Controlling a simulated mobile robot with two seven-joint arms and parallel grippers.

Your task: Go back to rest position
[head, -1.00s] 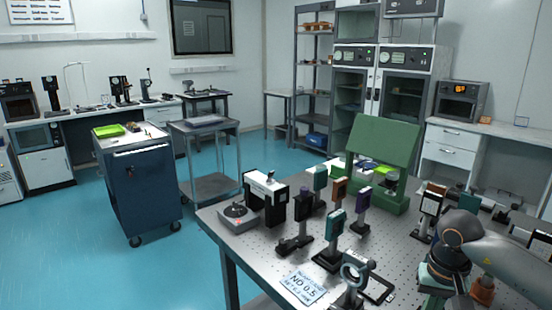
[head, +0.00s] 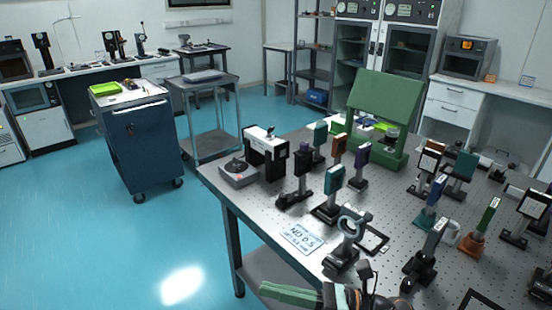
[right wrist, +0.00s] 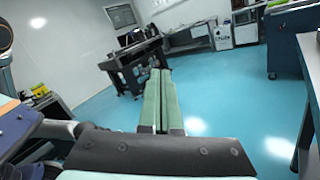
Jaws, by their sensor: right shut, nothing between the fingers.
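My right gripper (head: 266,288) shows at the bottom of the head view, its long pale green fingers pointing left, in front of the near edge of the optical table (head: 268,222). The fingers lie together with nothing between them. They also show shut in the right wrist view (right wrist: 160,74), with open blue floor beyond. My left gripper is in neither view now.
The table holds several optics on posts, a ring-shaped mount (head: 350,226), a label card (head: 303,239) and a green stand (head: 384,100). A blue tool cart (head: 145,145) and a grey trolley (head: 212,142) stand behind. The floor to the left is clear.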

